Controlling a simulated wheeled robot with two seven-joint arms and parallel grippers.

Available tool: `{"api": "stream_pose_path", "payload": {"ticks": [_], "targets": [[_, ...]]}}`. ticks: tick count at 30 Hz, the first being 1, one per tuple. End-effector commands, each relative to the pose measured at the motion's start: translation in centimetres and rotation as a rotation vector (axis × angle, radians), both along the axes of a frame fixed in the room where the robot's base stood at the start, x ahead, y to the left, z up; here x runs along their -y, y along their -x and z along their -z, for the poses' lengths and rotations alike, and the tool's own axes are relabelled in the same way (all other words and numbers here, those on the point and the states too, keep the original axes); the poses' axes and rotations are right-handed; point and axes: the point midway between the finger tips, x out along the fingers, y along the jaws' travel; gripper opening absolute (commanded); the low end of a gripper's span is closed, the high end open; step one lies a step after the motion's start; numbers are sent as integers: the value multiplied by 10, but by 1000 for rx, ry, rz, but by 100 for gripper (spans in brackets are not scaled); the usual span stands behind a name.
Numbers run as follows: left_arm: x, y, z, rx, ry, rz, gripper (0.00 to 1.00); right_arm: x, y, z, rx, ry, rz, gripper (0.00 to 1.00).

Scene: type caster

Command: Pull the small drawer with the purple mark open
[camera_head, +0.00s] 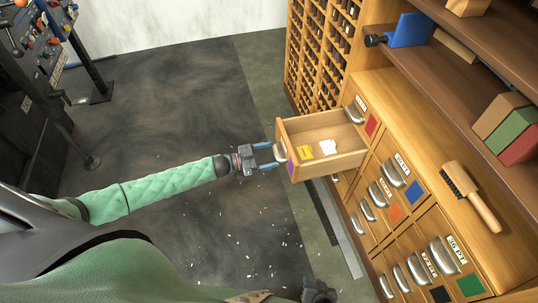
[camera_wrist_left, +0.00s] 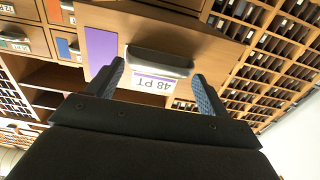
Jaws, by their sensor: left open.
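The small wooden drawer (camera_head: 335,133) with the purple mark (camera_head: 291,161) stands pulled out of the cabinet, its inside showing. The purple mark (camera_wrist_left: 102,52) and a "48 PT" label (camera_wrist_left: 152,82) show on its front in the left wrist view. Its metal cup handle (camera_wrist_left: 160,62) lies between and just beyond the fingertips of my left gripper (camera_wrist_left: 158,72). My left gripper (camera_head: 275,155) is open in front of the drawer, its fingers either side of the handle. I cannot tell whether they touch it. A dark part of my right gripper (camera_head: 318,291) shows at the bottom edge.
The cabinet (camera_head: 420,210) has several other drawers with handles and coloured marks. A brush (camera_head: 470,197) lies on its top. A blue bookend-like object (camera_head: 408,30) and coloured blocks (camera_head: 510,130) are on shelves. The dark floor (camera_head: 190,100) left of the drawer is open.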

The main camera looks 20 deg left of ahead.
Motion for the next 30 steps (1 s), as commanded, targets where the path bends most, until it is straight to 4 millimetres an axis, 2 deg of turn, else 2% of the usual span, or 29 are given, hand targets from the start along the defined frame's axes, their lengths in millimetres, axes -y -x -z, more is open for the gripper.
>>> {"api": "stream_pose_path", "payload": {"ticks": [9, 15, 30], "targets": [[-38, 28, 1, -2, -2, -1, 79, 1, -1, -1, 0, 1, 0, 36], [-55, 40, 1, -2, -1, 0, 79, 1, -1, -1, 1, 1, 0, 36], [-60, 43, 0, 0, -1, 0, 79, 0, -1, -1, 1, 0, -1, 36]]}}
